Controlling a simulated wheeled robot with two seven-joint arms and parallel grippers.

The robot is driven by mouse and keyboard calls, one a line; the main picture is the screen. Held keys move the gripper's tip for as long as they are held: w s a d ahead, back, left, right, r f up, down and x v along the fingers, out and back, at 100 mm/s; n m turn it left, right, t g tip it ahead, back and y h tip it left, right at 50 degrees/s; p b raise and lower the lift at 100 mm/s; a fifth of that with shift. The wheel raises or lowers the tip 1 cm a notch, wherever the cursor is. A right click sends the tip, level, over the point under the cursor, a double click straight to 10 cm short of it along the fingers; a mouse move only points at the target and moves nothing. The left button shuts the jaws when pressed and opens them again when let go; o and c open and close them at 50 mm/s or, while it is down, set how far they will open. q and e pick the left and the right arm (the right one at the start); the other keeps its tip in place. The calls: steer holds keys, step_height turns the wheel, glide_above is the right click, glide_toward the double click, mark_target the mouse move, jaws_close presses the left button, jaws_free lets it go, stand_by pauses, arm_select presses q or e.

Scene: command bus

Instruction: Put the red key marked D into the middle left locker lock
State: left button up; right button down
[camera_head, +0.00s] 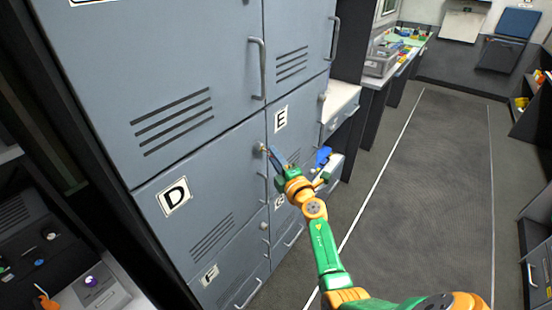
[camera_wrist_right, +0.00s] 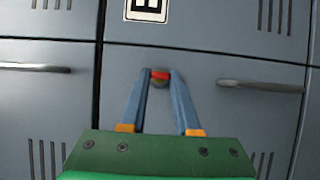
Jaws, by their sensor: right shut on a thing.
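The left locker marked D (camera_head: 173,197) is closed, with its round lock (camera_head: 262,147) at the upper right corner of the door. My right gripper (camera_head: 268,152) is at this lock, its fingers pointing into the door. In the right wrist view the gripper (camera_wrist_right: 160,80) is shut on a small red key (camera_wrist_right: 160,74), with the lock right behind it. The fingers hide most of the key, and its mark is not readable. I cannot tell how far it is in the lock. My left gripper is not in view.
A locker marked E (camera_head: 281,119) stands right of D, and one marked F (camera_head: 210,275) is below. A door handle (camera_wrist_right: 260,86) runs close beside the gripper. The floor (camera_head: 420,190) to the right is clear. A counter with a grey bin (camera_head: 381,62) stands behind.

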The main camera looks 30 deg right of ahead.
steer(key=shift+w+a, duration=0.1)
steer(key=shift+w, duration=0.2)
stand_by(0.7)
steer(key=shift+w+a, duration=0.25)
steer(key=shift+w, duration=0.3)
stand_by(0.5)
